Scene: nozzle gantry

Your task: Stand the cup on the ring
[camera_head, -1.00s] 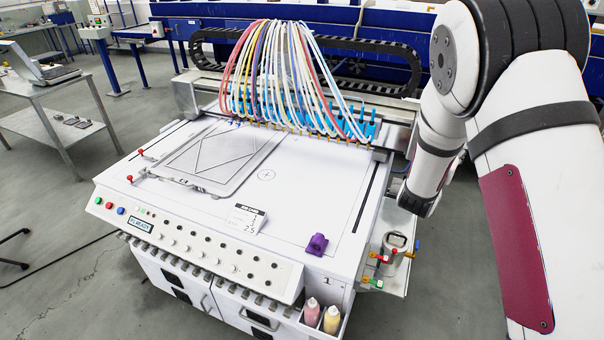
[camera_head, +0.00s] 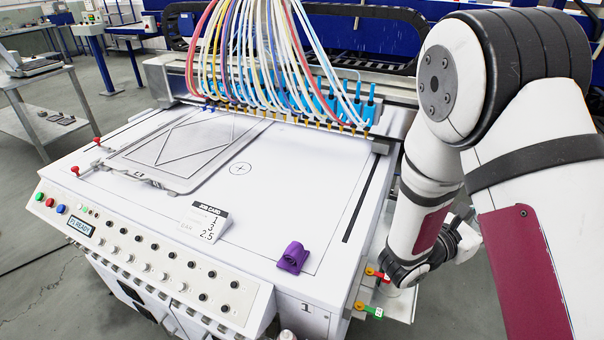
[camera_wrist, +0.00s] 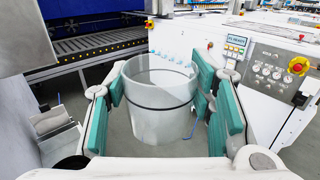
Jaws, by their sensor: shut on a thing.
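The cup (camera_wrist: 160,105) is a pale grey, open-topped vessel with a dark band round it, large in the middle of the wrist view. My gripper (camera_wrist: 160,88) has its teal pads on either side of the cup and is shut on it. In the head view my forearm and wrist hang at the right edge of the white machine, above its side shelf, and largely hide the cup and fingers. The ring (camera_head: 240,168) is a thin printed circle with a cross inside, lying bare on the white machine bed. I cannot tell whether the cup touches the shelf.
A flat grey frame (camera_head: 185,150) lies left of the ring. Coloured hoses (camera_head: 265,60) and nozzles line the back. Small coloured valves (camera_head: 370,308) stick out by the side shelf.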

